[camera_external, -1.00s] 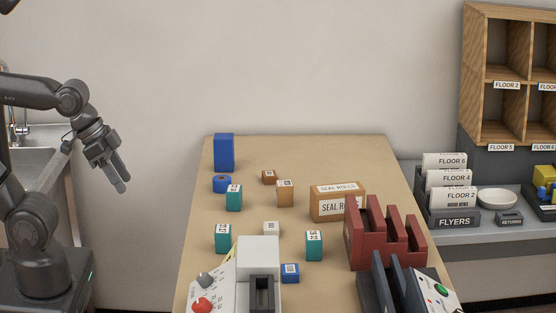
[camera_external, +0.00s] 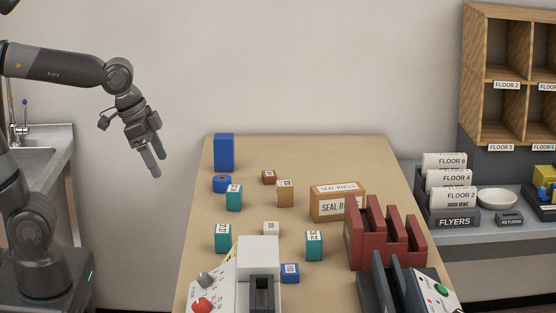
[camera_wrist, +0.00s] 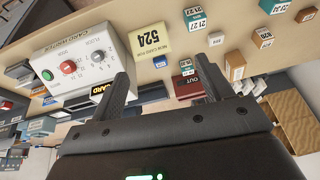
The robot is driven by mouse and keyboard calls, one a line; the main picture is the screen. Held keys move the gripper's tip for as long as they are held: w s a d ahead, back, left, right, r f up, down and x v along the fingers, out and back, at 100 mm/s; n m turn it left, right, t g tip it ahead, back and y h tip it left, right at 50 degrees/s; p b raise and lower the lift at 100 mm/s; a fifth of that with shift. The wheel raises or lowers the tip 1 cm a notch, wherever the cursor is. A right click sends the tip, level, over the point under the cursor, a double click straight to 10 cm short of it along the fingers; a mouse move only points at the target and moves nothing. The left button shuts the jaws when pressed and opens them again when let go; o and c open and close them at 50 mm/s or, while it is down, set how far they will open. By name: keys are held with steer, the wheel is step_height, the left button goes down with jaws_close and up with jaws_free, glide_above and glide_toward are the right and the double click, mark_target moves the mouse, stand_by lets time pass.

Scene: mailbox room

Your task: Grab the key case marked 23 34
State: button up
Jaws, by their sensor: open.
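Several small labelled cases are on the table (camera_external: 340,160). Teal ones stand at the middle left (camera_external: 234,198), nearer the front (camera_external: 223,240) and right of the grey machine (camera_external: 314,247). Small brown (camera_external: 269,177), tan (camera_external: 285,195), white (camera_external: 271,228) and blue (camera_external: 290,274) ones lie among them. I cannot read surely which is marked 23 34. In the wrist view, teal (camera_wrist: 196,21) and (camera_wrist: 275,6) cases show at the top, with marks too small to be certain. My gripper (camera_external: 156,163) is open and empty, in the air left of the table.
A white card writer (camera_wrist: 90,55) and a yellow card note (camera_wrist: 151,38) show in the wrist view. On the table are a tall blue block (camera_external: 224,152), a seal rolls box (camera_external: 337,203) and a red rack (camera_external: 385,245). Flyers (camera_external: 454,222) stand on the right counter.

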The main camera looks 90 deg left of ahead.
steer(key=w+a+f+g, duration=0.1)
steer(key=w+a+g, duration=0.1)
steer(key=w+a, duration=0.65)
steer(key=g, duration=0.2)
glide_toward(236, 188)
steer(key=shift+w+d+f+m+h, duration=0.1)
steer(key=shift+d+f+m+h, duration=0.25)
steer(key=shift+f, duration=0.25)
steer(key=f, duration=0.5)
steer(key=shift+a+f, duration=0.15)
steer(key=shift+a, duration=0.15)
steer(key=shift+w+a+f, duration=0.1)
steer(key=shift+a+f, duration=0.1)
steer(key=shift+f, duration=1.3)
steer(key=shift+a+f, duration=0.15)
steer(key=shift+f, duration=1.35)
steer(key=shift+c, duration=0.3)
steer(key=c, duration=1)
